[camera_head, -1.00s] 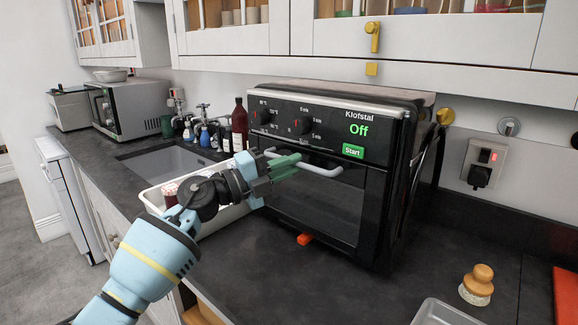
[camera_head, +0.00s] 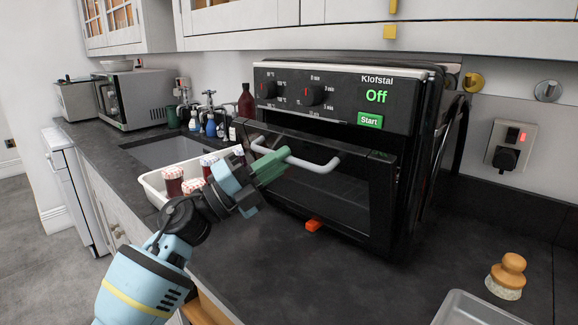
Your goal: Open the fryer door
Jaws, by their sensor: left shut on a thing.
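The black fryer (camera_head: 340,95) stands on the dark counter, its display reading Off above a green Start button. Its glass door (camera_head: 335,200) is tilted slightly open at the top, with a dark gap below the control panel. A pale grey bar handle (camera_head: 315,166) runs along the door's top. My left gripper (camera_head: 272,166), with green fingers, is shut on the left part of this handle. My right gripper is not in view.
A white tray (camera_head: 153,187) with several red jars sits left of the fryer, beside the sink (camera_head: 180,152). A wooden brush (camera_head: 507,275) and a grey tray (camera_head: 475,308) are at the right. The counter before the fryer is clear.

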